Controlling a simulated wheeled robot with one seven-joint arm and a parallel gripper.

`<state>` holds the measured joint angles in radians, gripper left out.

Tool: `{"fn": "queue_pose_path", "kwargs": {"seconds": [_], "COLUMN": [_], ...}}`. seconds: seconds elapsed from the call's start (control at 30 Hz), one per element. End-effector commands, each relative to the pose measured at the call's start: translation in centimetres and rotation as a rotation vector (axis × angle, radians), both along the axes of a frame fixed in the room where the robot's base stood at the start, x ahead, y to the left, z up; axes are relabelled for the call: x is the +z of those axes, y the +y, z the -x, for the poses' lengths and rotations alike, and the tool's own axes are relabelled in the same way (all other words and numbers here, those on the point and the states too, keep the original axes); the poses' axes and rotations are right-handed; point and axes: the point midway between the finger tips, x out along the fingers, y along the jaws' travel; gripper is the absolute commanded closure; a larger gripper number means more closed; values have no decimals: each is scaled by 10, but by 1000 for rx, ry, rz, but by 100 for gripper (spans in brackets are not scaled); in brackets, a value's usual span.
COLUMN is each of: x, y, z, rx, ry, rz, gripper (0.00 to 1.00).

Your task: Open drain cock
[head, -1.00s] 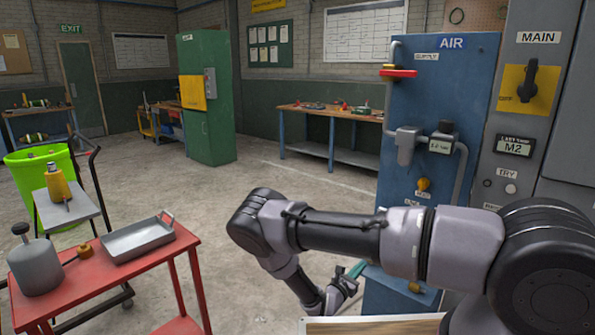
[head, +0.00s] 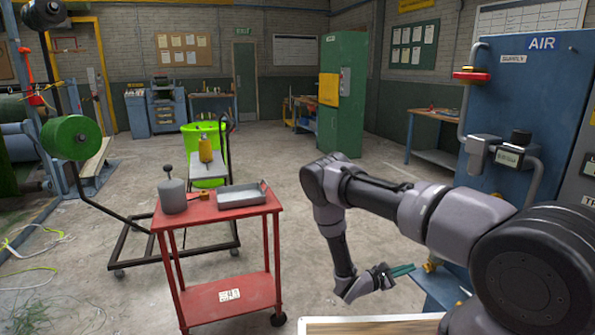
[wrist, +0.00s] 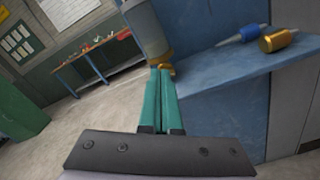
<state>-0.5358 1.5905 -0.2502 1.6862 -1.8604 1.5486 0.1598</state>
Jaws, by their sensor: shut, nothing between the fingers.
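In the wrist view a grey cylinder (wrist: 146,30) stands upright by the blue panel, with a small brass fitting (wrist: 166,68) at its lower end, probably the drain cock. A brass-yellow piece (head: 432,265) also shows low on the panel in the head view; I cannot tell if it is the same part. My gripper (wrist: 160,72) has its teal fingers shut together and empty, tips at the brass fitting. Whether they touch it I cannot tell. In the head view my gripper (head: 405,270) points right towards the panel. The fingertips partly hide the fitting.
The blue AIR panel (head: 520,90) bears a red supply handle (head: 472,75) and a regulator (head: 505,157). A blue shelf (wrist: 215,75) beside the fingers holds a brass cylinder (wrist: 278,39) and a blue-tipped tool (wrist: 240,35). A red cart (head: 225,295) stands left; open floor lies between.

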Motion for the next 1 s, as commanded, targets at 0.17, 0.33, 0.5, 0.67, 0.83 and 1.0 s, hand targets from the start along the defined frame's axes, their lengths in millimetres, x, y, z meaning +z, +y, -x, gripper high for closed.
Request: {"fn": "queue_pose_path", "kwargs": {"seconds": [0.17, 0.33, 0.5, 0.67, 0.83, 1.0], "x": [0, 0, 0, 0, 0, 0], "y": [-14, -34, -52, -61, -62, -62], "z": [-5, -12, -19, -22, -23, -23], "rx": [-1, -3, 2, 2, 3, 2], "ry": [1, 1, 2, 2, 2, 2], "rz": [1, 1, 2, 1, 0, 1], "gripper": [100, 100, 100, 100, 100, 100]}}
